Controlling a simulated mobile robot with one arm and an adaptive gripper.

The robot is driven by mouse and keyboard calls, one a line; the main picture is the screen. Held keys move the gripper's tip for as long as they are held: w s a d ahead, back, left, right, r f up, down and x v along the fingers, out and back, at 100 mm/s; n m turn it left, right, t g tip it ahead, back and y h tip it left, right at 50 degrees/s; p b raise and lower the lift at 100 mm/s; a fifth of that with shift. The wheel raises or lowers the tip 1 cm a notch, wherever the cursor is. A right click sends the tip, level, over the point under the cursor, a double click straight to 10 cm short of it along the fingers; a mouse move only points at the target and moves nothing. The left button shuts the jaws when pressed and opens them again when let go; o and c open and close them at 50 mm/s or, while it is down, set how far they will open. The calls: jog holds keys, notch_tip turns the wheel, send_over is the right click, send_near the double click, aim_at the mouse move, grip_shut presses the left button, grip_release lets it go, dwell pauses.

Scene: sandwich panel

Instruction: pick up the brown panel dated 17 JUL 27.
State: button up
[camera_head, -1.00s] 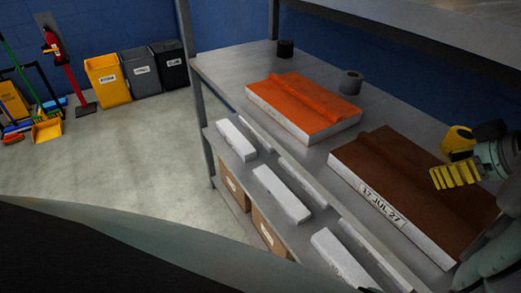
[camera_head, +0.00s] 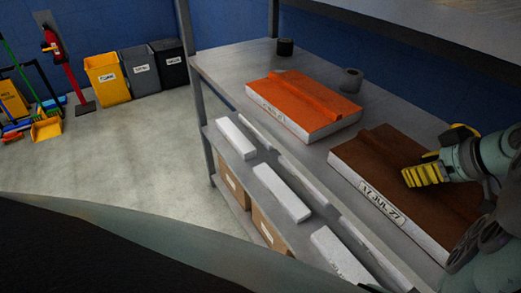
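The brown panel (camera_head: 365,158) lies flat on the shelf unit's upper shelf, at the right. It has a raised brown ridge along its top and a pale front edge with a label reading 17 JUL 27 (camera_head: 383,205). My arm hides the panel's right end.
An orange panel (camera_head: 290,119) with a similar ridge lies to the left on the same shelf (camera_head: 222,68). A dark roll (camera_head: 285,47) and a grey roll (camera_head: 351,80) stand behind it. White blocks (camera_head: 280,193) lie on the lower shelf. Another shelf (camera_head: 440,30) overhangs above.

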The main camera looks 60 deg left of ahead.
grip_shut()
dwell(0.3)
jog(key=shift+r, duration=0.1)
